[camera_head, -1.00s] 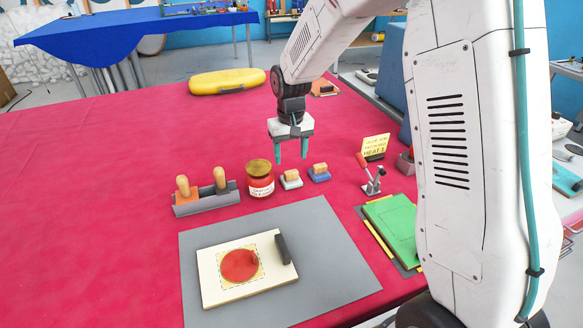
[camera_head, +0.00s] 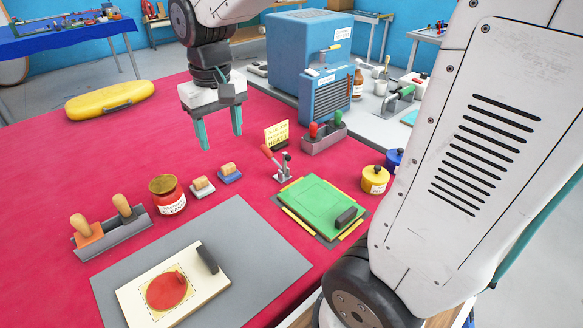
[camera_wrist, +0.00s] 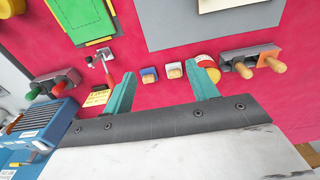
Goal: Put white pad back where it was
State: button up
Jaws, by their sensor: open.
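The white pad (camera_head: 202,187) is a small block with a white base and a wooden grip. It sits on the red table between the red-and-gold jar (camera_head: 167,195) and a similar blue pad (camera_head: 229,173). My gripper (camera_head: 220,140) is open and empty, raised above the table. In the wrist view, the white pad (camera_wrist: 174,70) and the blue pad (camera_wrist: 149,75) show between the two teal fingers of my gripper (camera_wrist: 165,82), with the jar (camera_wrist: 208,66) partly behind one finger. No finger visibly touches the pad.
A grey mat (camera_head: 265,262) holds a cream board (camera_head: 212,291) with a red disc. A green board (camera_head: 307,203), a red-handled clamp (camera_head: 282,168) and a yellow sign (camera_head: 277,134) stand to the right. A rack with wooden-handled tools (camera_head: 108,237) stands at left.

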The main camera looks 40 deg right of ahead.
jog(key=s+d+r, duration=0.1)
jog(key=s, duration=1.8)
jog(key=shift+s+d+t, duration=0.2)
jog(key=shift+s+t, duration=0.1)
jog(key=shift+s, duration=0.1)
